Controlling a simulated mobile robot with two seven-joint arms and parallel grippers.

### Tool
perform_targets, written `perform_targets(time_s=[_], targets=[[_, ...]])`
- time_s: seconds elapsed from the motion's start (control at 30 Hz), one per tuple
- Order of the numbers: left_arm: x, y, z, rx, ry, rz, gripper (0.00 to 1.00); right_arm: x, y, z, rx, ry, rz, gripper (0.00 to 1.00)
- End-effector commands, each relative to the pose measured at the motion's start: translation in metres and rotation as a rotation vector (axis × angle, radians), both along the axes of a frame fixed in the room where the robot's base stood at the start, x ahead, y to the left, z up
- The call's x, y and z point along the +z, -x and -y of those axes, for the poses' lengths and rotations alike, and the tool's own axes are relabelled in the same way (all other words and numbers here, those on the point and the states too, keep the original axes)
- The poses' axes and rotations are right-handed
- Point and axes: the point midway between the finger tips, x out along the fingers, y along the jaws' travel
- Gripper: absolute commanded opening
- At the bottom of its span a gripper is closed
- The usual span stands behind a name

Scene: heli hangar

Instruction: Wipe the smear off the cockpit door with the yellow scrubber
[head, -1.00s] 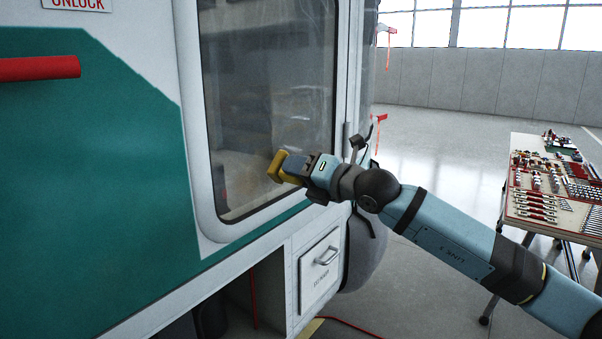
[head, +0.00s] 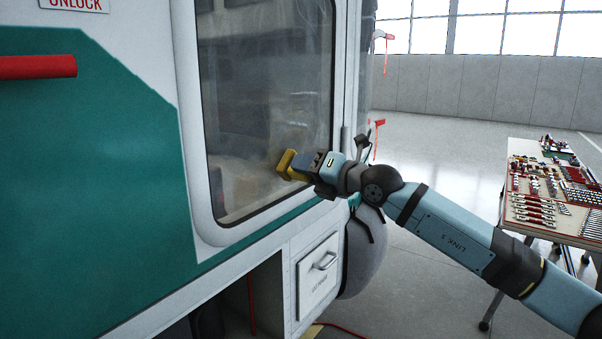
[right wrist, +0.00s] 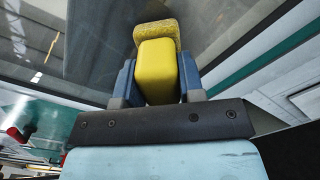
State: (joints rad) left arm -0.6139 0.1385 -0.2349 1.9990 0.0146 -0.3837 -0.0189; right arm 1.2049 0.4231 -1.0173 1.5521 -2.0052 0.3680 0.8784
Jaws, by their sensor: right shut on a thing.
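The yellow scrubber (head: 286,163) is held in my right gripper (head: 302,165) in front of the lower window of the cockpit door. In the right wrist view the scrubber (right wrist: 157,70) sits between the two blue fingers (right wrist: 155,85), its pad end toward the dark glass. I cannot tell whether the pad touches the glass. The cockpit door (head: 270,230) is white and green with a large window (head: 265,90). A pale, hazy smear (head: 232,180) shows on the lower part of the glass, left of the scrubber. My left gripper is not in view.
A red handle (head: 38,67) sticks out at the far left. A small white drawer (head: 318,278) with a handle is below the door. A table with several tools (head: 550,195) stands at the right. Open floor lies between the helicopter and the table.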

Motion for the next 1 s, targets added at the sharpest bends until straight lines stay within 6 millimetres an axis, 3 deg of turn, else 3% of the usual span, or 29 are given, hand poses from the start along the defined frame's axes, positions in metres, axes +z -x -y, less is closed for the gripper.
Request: perform_targets(time_s=[0.17,0.6,1.0], targets=[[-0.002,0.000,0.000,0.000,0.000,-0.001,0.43,0.000,-0.001,-0.003,0.001,-0.001,-0.002,0.17],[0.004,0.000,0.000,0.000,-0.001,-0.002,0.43,0.000,0.026,-0.027,0.004,-0.001,-0.001,0.17],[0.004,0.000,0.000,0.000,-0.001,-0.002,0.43,0.000,0.030,-0.029,0.003,0.000,0.000,0.17]])
